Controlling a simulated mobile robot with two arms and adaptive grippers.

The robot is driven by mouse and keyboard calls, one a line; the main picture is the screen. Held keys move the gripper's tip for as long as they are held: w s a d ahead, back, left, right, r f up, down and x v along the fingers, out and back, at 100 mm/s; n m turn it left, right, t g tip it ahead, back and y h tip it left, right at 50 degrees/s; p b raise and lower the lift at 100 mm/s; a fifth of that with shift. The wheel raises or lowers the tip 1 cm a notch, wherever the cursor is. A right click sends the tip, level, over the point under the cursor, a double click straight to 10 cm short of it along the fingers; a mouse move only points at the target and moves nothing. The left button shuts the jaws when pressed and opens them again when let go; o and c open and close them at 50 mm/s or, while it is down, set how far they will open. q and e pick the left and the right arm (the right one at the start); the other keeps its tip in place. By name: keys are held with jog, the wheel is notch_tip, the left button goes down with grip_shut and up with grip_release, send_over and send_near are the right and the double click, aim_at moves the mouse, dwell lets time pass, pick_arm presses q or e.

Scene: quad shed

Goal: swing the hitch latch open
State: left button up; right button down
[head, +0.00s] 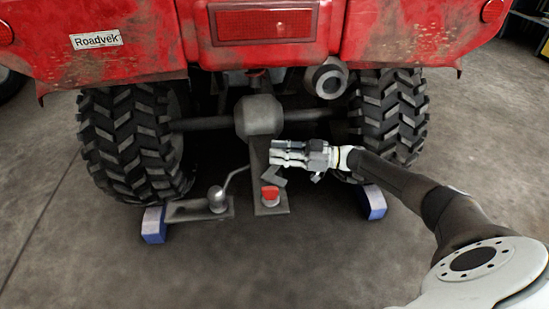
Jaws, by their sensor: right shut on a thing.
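The hitch tongue (258,165) hangs below the rear axle of a red quad and ends in a flat plate with a red-capped piece (270,193) on it. A small grey angled piece (273,176), which looks like the hitch latch, shows just above the red cap. My right gripper (280,153) reaches in from the right beside the tongue, directly above this piece. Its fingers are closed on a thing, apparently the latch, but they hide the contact. My left gripper is not in view.
A tow ball (217,196) stands on a bar left of the tongue, with a bent rod (236,176) beside it. Blue blocks (154,224) (374,202) lie near the wheels. The left tyre (133,140) and right tyre (392,115) flank the hitch. The concrete floor in front is clear.

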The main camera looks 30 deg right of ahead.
jog(key=shift+w+g, duration=0.15)
jog(key=shift+g, duration=0.15)
jog(key=shift+a, duration=0.1)
jog(key=c, duration=1.3)
grip_release()
jog(key=shift+o, duration=0.2)
jog(key=shift+r, duration=0.15)
notch_tip(320, 180, up, 10)
jog(key=shift+f, duration=0.15)
